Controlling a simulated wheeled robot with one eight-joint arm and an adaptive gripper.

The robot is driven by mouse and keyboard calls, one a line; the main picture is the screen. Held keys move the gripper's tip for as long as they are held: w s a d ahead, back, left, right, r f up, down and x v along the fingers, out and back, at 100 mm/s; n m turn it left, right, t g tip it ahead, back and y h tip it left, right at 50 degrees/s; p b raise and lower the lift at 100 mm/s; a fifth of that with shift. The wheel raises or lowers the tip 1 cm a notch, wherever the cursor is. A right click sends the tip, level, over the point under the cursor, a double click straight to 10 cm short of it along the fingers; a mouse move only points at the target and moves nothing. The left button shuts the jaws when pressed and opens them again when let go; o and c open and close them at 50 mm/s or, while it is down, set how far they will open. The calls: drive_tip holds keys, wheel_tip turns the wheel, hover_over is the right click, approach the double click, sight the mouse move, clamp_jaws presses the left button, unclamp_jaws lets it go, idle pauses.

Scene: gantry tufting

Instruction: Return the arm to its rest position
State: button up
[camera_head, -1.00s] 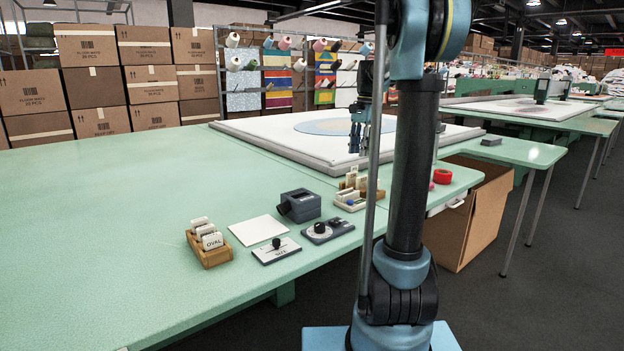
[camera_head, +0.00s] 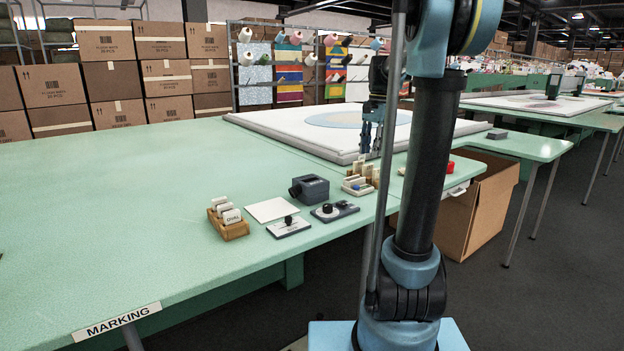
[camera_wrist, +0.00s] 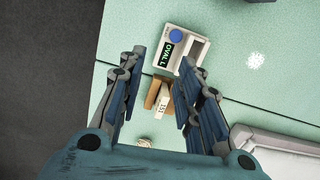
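My gripper (camera_head: 368,140) is raised in the head view, in front of the white framed panel and partly behind my arm's column. In the wrist view my gripper (camera_wrist: 162,60) points down with its two blue fingers spread apart. It is open, with nothing held between the fingers. Below it in the wrist view are a light device with a blue button and a green "OVAL L" display (camera_wrist: 178,50) and a small wooden holder with a tag (camera_wrist: 155,95). The gap to these cannot be told exactly. Much of my arm is hidden by the column.
The green table carries a wooden rack of cards (camera_head: 228,222), a white sheet (camera_head: 271,209), a dark grey device (camera_head: 309,188) and a dial panel (camera_head: 334,210). The framed panel (camera_head: 280,128) lies behind. A cardboard box (camera_head: 485,205) stands at right. The table's left part is clear.

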drive_tip(key=s+a+f+n+t, duration=0.15)
drive_tip(key=s+f, duration=0.25)
drive_tip(key=s, duration=0.5)
drive_tip(key=s+f+n, duration=0.3)
drive_tip(key=s+f, duration=0.1)
drive_tip(key=s, duration=0.5)
drive_tip(key=s+f+n+t+h, duration=0.1)
drive_tip(key=s+f+n, duration=0.4)
drive_tip(key=s+f, duration=0.8)
drive_tip(key=shift+s+d+f, duration=0.15)
drive_tip(key=shift+d+f, duration=0.05)
drive_tip(key=shift+f, duration=0.15)
